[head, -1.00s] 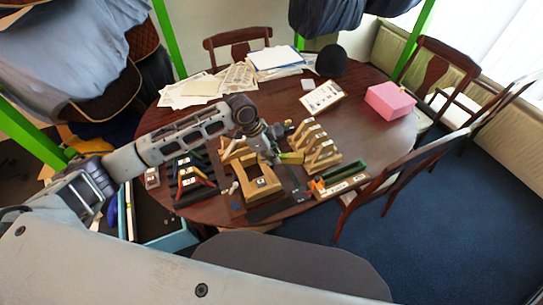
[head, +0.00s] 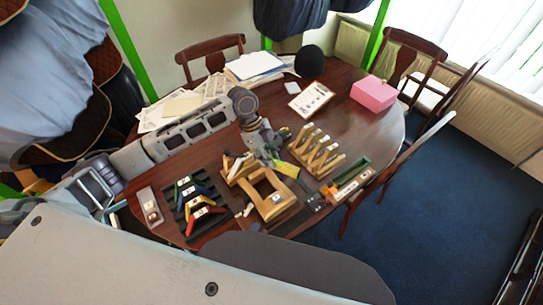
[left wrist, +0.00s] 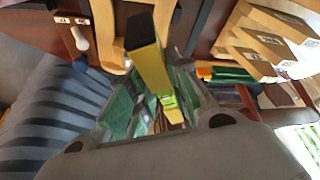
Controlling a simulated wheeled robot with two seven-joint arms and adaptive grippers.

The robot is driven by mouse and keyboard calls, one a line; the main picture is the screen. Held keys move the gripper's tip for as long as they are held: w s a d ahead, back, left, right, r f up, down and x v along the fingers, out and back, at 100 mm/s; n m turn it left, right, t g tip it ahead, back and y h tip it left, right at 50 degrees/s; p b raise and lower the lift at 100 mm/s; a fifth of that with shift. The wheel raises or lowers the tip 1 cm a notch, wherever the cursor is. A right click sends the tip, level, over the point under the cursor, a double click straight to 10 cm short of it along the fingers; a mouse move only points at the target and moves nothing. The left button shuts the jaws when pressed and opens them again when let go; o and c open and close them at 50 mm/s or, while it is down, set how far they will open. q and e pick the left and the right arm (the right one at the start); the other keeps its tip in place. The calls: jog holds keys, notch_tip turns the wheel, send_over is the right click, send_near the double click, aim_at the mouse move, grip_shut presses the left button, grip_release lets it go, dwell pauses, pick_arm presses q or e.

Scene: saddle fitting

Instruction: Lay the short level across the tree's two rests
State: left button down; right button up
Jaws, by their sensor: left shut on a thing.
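The short level (head: 287,169), a yellow-green bar, is held in my left gripper (head: 270,158). In the left wrist view the level (left wrist: 149,55) has a dark end cap and sits between the green finger pads of the gripper (left wrist: 155,105). The tree, a light wooden frame (head: 287,197), stands on a dark mat. The level is near the tree's far end; whether it touches the rests cannot be told. Part of the wooden frame shows in the left wrist view (left wrist: 103,25). The gripper hides some of the tree's far side. My right gripper is out of view.
A slotted wooden rack (head: 318,157) stands right of the tree. A tray with a green bar (head: 352,175) lies farther right. Coloured pieces sit on a black rack (head: 178,215) at left. A pink box (head: 374,93) and papers (head: 165,112) lie farther back.

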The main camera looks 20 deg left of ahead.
pick_arm(q)
jog(key=shift+s+a+f+m+g, duration=0.1)
jog(key=shift+s+a+m+g, duration=0.25)
jog(key=shift+a+m, duration=0.5)
jog(key=m, duration=0.1)
jog(key=s+m+g, duration=0.1)
jog(key=m, duration=0.1)
jog(key=shift+s+a+m+y, duration=0.1)
jog(key=shift+a+m+y, duration=0.15)
jog(key=shift+a+y, duration=0.15)
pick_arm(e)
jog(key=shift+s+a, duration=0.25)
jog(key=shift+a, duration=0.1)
pick_arm(q)
jog(key=shift+f, duration=0.1)
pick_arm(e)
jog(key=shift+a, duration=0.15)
pick_arm(q)
notch_tip(320, 180, down, 4)
jog(key=b, duration=0.3)
jog(key=shift+r+b, duration=0.25)
jog(key=shift+b, duration=0.1)
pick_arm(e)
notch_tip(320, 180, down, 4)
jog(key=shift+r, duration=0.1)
pick_arm(q)
jog(key=shift+f, duration=0.1)
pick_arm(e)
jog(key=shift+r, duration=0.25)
